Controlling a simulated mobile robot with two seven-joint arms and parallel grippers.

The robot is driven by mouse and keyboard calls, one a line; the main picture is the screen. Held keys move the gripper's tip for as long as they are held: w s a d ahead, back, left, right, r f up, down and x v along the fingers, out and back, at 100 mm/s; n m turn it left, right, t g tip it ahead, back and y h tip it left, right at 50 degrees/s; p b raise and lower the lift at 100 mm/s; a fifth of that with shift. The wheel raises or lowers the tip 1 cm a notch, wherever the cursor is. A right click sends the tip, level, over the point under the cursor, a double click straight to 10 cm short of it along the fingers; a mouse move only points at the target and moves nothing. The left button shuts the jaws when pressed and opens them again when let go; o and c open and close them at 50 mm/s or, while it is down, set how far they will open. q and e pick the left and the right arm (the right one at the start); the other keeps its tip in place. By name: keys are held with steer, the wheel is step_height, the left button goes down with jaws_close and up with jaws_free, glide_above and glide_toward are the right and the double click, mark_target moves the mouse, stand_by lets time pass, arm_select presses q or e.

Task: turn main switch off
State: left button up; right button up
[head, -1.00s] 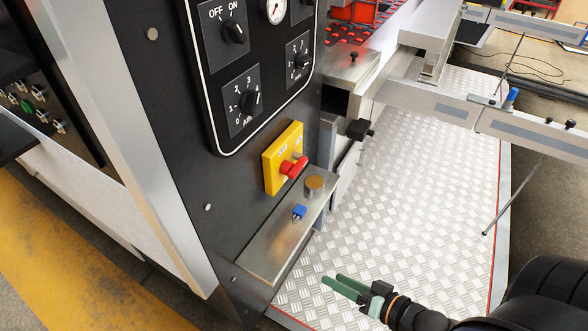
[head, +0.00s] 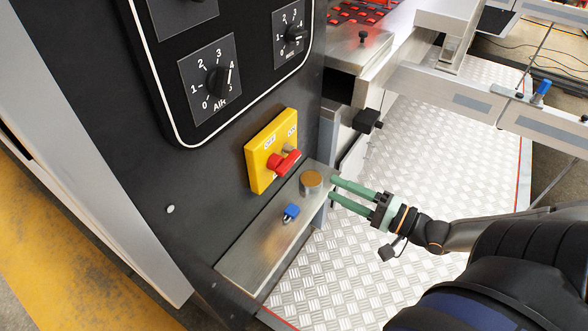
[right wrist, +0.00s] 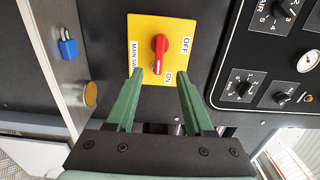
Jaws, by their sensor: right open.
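The main switch is a red rotary handle (head: 284,162) on a yellow plate (head: 262,165) on the dark machine front. In the right wrist view the handle (right wrist: 159,52) lies nearly along the picture's vertical, its pale mark at the end near the ON label; OFF is at the plate's upper right. My right gripper (head: 335,189) is open and empty, its green fingers just right of the round brass-coloured knob and apart from the switch. In the right wrist view its fingertips (right wrist: 160,78) lie to either side below the handle. My left gripper is not in view.
A metal ledge (head: 250,258) below the switch carries the brass-coloured knob (head: 311,181) and a blue padlock (head: 291,211). A black dial panel (head: 205,125) is above. Metal rails (head: 455,98) are at right; the patterned metal floor (head: 350,275) is clear.

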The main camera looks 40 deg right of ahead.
mark_target(290, 168)
steer(key=b+x, duration=0.3)
steer(key=x, duration=0.7)
steer(key=shift+s+b, duration=0.1)
steer(key=shift+b, duration=0.25)
steer(key=shift+x, duration=0.9)
jaws_close()
